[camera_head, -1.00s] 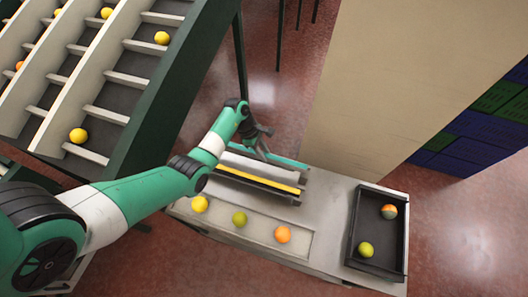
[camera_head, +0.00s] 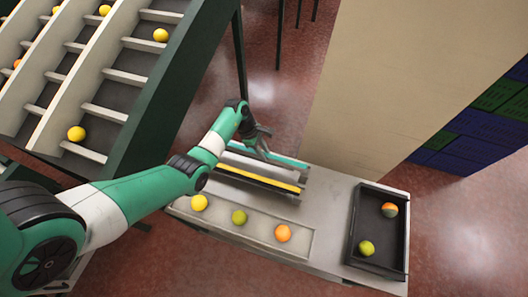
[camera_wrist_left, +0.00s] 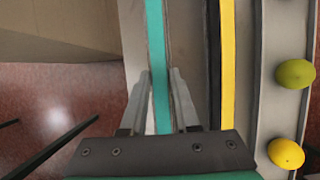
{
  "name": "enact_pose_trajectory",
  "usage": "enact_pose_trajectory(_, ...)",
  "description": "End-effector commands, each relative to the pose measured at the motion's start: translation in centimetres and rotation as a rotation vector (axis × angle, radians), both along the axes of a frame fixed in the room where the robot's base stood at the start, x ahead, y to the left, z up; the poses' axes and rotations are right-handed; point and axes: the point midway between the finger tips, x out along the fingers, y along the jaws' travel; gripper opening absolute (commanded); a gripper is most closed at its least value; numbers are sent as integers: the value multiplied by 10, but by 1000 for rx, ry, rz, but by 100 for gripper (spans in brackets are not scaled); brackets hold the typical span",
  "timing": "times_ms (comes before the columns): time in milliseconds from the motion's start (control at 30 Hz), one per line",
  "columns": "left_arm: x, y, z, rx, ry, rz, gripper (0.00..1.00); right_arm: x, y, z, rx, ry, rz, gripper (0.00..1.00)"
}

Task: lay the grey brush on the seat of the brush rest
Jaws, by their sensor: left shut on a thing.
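A long straight bar with a teal top (camera_head: 290,161), seemingly the grey brush, lies at the table's back edge. My left gripper (camera_head: 262,150) reaches it from above. In the left wrist view the fingers stand on both sides of the bar (camera_wrist_left: 156,45), shut on it. Its underside is hidden. A long dark and grey holder with a yellow strip (camera_head: 270,182), seemingly the brush rest, lies parallel in front of it. The yellow strip runs right of the gripper in the wrist view (camera_wrist_left: 228,60). My right gripper is not in view.
A pale tray (camera_head: 308,243) with a yellow, a green and an orange fruit lies in front. A black tray (camera_head: 352,225) with two fruits stands at right. A slatted sorting rack (camera_head: 160,110) rises at left, a beige block (camera_head: 390,80) behind. The tabletop between the trays is clear.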

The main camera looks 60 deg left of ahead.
Motion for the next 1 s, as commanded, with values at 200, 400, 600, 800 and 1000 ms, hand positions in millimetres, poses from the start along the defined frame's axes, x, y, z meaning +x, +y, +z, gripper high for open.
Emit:
enact_pose_trajectory(200,0,0,-6,0,0,0,0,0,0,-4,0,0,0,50)
enact_pose_trajectory(400,0,0,-12,1,-1,0,0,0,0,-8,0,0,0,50)
enact_pose_trajectory(600,0,0,-12,1,-1,-1,0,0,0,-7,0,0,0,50)
enact_pose_trajectory(800,0,0,-12,1,-1,0,56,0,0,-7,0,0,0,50)
enact_pose_trajectory(1000,0,0,-12,0,0,0,64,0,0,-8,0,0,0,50)
